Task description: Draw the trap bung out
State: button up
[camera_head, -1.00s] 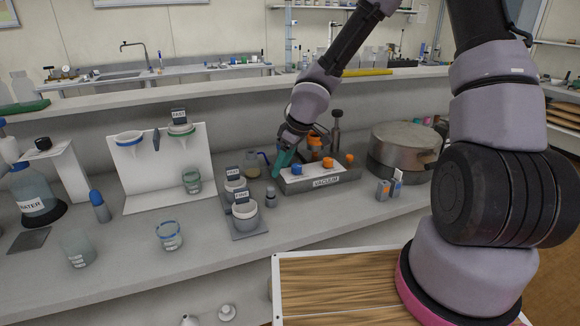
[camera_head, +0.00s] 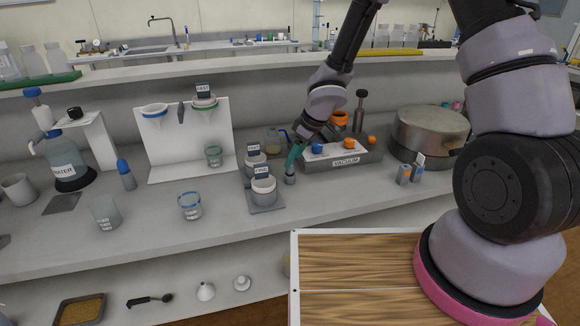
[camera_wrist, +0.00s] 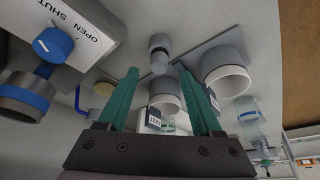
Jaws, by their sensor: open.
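A small grey stepped cylinder stands on the bench left of the vacuum block; it looks like the trap bung and its holder (camera_head: 290,179), though I cannot tell where one ends and the other begins. In the wrist view the bung (camera_wrist: 159,52) shows just beyond and between the fingertips. My gripper (camera_head: 292,160) has green fingers and is above this piece, pointing down. In the wrist view my gripper (camera_wrist: 158,72) is open, with nothing held. Whether the fingers touch the bung cannot be told.
The vacuum block (camera_head: 345,161), with blue and orange knobs, is close on the right. Labelled grey cups (camera_head: 263,192) stand close on the left. A flask (camera_head: 273,143) is behind. A large metal pot (camera_head: 430,132) stands farther right. The bench in front is clear.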

aim_at(290, 172)
jog(key=shift+x, duration=2.45)
jog(key=shift+w, duration=0.1)
jog(key=shift+r, duration=0.1)
grip_shut()
grip_release()
